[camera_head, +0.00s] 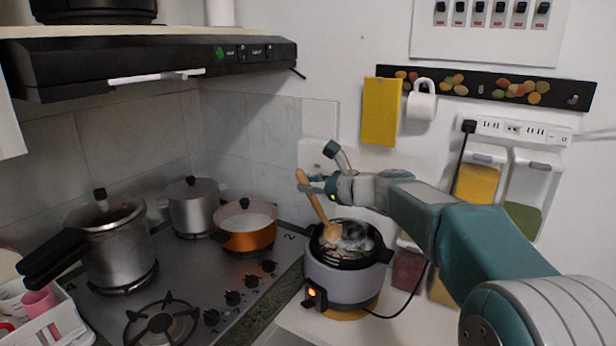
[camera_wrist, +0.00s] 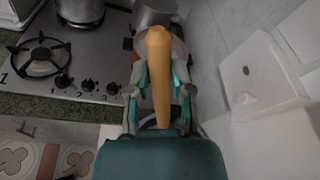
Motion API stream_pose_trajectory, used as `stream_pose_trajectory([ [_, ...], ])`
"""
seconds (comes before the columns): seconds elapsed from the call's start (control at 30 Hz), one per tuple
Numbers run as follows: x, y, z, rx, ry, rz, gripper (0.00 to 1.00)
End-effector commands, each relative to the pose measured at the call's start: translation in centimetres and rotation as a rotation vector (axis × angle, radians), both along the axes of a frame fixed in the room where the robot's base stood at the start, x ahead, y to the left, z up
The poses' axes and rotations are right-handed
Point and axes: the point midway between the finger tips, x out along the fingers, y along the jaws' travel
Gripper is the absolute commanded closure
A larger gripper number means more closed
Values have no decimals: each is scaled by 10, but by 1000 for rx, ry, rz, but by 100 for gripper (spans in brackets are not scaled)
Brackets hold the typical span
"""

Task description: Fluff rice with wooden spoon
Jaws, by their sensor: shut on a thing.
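The wooden spoon (camera_head: 315,204) is tilted, its handle up and to the left and its bowl end down in the open cooker. My gripper (camera_head: 322,184) is shut on the upper part of the handle. In the wrist view the spoon handle (camera_wrist: 159,80) stands between the two fingers of my gripper (camera_wrist: 160,85). The grey rice cooker (camera_head: 342,278) stands on the white counter with an orange light on its front. White and dark contents show inside its black pot, but I cannot make out the rice clearly. The wrist view hides the spoon's lower end.
The stove (camera_head: 200,280) is left of the cooker, with an orange pot (camera_head: 248,237), a steel pot (camera_head: 194,207) and a pressure cooker (camera_head: 115,250). Spice dispensers (camera_head: 478,182) hang at right. A black cord (camera_head: 408,300) runs beside the cooker.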

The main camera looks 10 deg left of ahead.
Motion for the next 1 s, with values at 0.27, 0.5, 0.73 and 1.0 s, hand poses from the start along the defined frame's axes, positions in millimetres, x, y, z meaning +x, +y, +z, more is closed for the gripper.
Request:
stream_pose_trajectory([
  [0.27,7,-7,-22,-1,2,0,100],
  [0.5,13,-14,-41,-1,2,-1,100],
  [0.73,18,-21,-59,0,2,0,100],
  [1.0,24,-29,-80,-1,2,-1,100],
])
